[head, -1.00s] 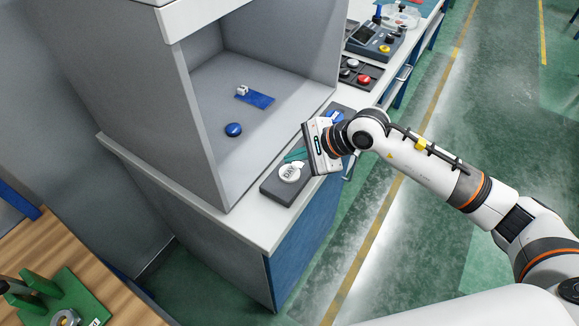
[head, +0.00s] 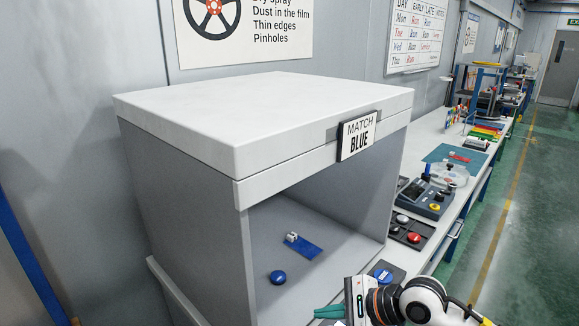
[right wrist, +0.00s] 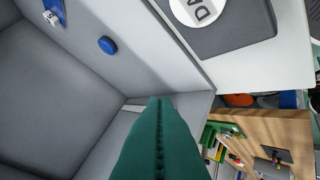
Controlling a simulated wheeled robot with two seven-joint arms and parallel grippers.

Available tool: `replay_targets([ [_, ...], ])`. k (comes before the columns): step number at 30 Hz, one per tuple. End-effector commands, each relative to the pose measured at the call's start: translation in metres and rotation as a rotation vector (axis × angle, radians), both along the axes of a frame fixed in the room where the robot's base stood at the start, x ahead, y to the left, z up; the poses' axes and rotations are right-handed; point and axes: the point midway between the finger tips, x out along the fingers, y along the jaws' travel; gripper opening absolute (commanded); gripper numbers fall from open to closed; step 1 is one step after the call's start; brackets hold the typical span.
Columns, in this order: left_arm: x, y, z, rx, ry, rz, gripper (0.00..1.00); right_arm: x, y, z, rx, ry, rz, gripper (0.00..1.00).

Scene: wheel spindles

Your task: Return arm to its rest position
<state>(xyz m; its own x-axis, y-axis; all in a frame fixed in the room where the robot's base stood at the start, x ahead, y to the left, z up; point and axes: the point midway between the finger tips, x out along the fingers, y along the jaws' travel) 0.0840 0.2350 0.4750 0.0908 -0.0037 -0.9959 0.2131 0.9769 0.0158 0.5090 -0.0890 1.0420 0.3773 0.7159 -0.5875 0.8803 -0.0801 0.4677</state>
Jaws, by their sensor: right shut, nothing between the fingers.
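My right arm comes in at the lower right of the head view. My right gripper (head: 328,312) shows its teal fingers just in front of the open booth (head: 250,150), at its lower right edge. In the right wrist view the green fingers (right wrist: 160,115) are together with nothing held between them. A blue round cap (head: 278,277) lies on the booth floor, and it also shows in the right wrist view (right wrist: 107,45). My left gripper is not in view.
A "MATCH BLUE" sign (head: 357,136) is on the booth's front. A grey pad (right wrist: 235,30) with a white disc (right wrist: 196,10) lies by the booth. A control box (head: 425,198) and a button tray (head: 408,228) stand on the bench. The aisle floor (head: 520,220) is clear.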

Motion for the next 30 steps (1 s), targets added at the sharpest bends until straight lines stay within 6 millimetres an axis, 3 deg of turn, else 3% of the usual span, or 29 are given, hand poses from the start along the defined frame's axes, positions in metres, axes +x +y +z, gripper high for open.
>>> replay_targets([
  [3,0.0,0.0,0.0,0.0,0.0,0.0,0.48,-0.021,0.041,0.029,0.333,0.093,-0.03,0.0],
  [7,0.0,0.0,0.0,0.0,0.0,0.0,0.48,-0.036,0.063,0.076,0.762,0.247,-0.117,0.0],
  [11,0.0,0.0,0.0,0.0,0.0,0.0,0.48,-0.036,0.053,0.116,1.174,0.429,-0.246,0.0],
  [15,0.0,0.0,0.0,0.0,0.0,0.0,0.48,-0.026,0.016,0.135,1.597,0.643,-0.438,0.0],
  [20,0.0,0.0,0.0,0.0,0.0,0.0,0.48,-0.016,-0.042,0.116,2.041,0.894,-0.723,0.0],
  [26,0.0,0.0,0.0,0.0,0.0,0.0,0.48,-0.032,-0.107,0.039,2.524,1.181,-1.199,0.0],
  [27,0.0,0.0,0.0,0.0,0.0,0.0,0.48,-0.04,-0.116,0.019,-2.564,-1.21,1.292,0.0],
  [30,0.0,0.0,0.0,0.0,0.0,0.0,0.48,-0.072,-0.132,-0.031,-2.227,-1.067,1.306,0.0],
])
